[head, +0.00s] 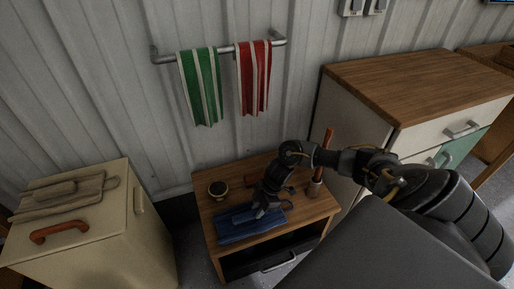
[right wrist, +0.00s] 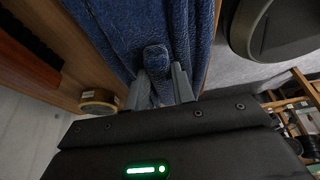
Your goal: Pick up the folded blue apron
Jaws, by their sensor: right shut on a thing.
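The folded blue apron (head: 236,226) lies on the small wooden cabinet in the head view. My right gripper (head: 262,211) reaches down onto its right part. In the right wrist view the blue cloth (right wrist: 130,30) fills the upper middle, and the two fingers of my right gripper (right wrist: 160,88) are closed on a raised fold of it. The apron still appears to rest on the cabinet top. My left gripper is not in view.
A towel rail with green (head: 200,88) and red (head: 254,78) striped towels hangs above. A larger cabinet (head: 410,80) stands right, a cream box (head: 100,225) left.

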